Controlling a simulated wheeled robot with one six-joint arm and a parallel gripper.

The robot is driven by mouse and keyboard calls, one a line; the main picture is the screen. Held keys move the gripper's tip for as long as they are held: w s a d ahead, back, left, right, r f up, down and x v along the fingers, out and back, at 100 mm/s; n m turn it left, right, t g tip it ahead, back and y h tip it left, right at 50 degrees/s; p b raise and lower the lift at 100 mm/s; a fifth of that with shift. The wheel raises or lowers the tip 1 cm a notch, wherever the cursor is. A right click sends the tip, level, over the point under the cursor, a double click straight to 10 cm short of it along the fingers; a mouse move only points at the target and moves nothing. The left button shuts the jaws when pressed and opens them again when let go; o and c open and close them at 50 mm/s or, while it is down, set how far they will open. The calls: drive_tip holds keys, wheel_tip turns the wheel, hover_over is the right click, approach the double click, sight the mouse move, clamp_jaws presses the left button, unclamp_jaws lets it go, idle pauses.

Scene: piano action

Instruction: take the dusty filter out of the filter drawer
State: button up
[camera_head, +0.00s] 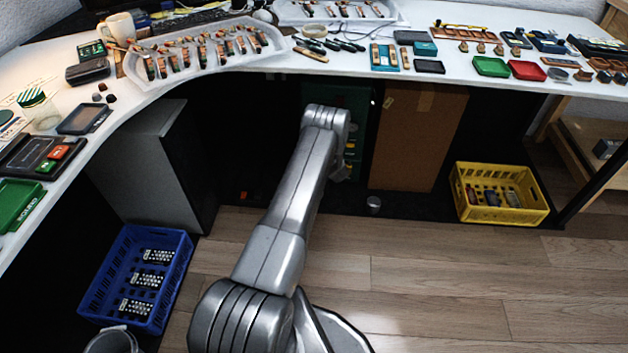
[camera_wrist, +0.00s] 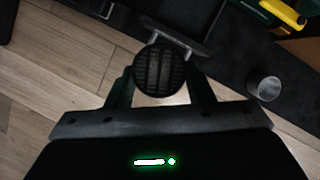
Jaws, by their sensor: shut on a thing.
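My gripper (camera_wrist: 159,76) is shut on a round, dark, ribbed piece that looks like the dusty filter (camera_wrist: 158,62), in the middle of the wrist view. A grey bar (camera_wrist: 178,40) lies just beyond it, perhaps the filter drawer's handle; I cannot tell whether the two touch. In the head view my forearm hides the jaws and the filter. A dark green unit (camera_head: 358,100) stands under the desk behind my arm. I cannot make out the drawer itself there.
A small grey cup (camera_wrist: 264,87) stands close to the right of the jaws, and on the dark strip in the head view (camera_head: 374,203). A brown panel (camera_head: 412,140) and a yellow crate (camera_head: 475,210) are to the right, a blue crate (camera_head: 110,265) left. Open floor lies in front.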

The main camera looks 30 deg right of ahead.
drive_tip(key=s+a+r+b, duration=0.2)
drive_tip(key=s+a+b, duration=0.4)
drive_tip(key=s+b, duration=0.3)
drive_tip(key=shift+s, duration=0.45)
idle(0.8)
idle(0.5)
